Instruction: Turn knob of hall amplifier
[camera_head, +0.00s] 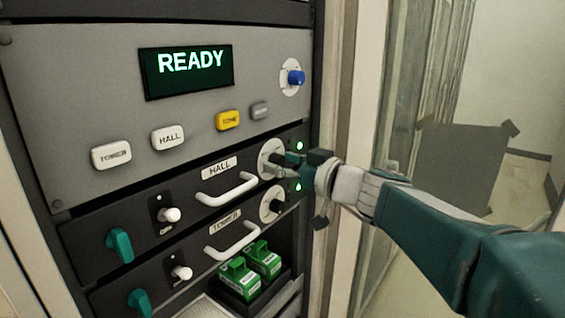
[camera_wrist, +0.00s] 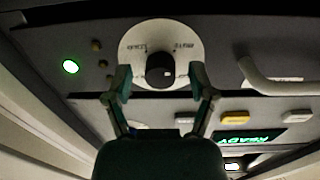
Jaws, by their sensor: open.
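The hall amplifier (camera_head: 219,168) is the dark rack panel labelled HALL. Its round black knob (camera_wrist: 160,70) sits at the centre of a white dial plate (camera_wrist: 137,42) in the wrist view. In the head view the dial plate (camera_head: 265,151) is partly covered by my gripper (camera_head: 284,163), and the knob is mostly hidden. In the wrist view my gripper (camera_wrist: 159,84) is open, with one fingertip on each side of the knob. Gaps show between the fingertips and the knob. The wrist view appears upside down.
A white handle (camera_head: 227,189) is beside the dial, with a green light (camera_head: 299,146) on its other side. Below is the TOWER amplifier with its own dial (camera_head: 268,205). Above is a READY screen (camera_head: 187,70) with a blue knob (camera_head: 296,77). Green boxes (camera_head: 240,278) sit lower down.

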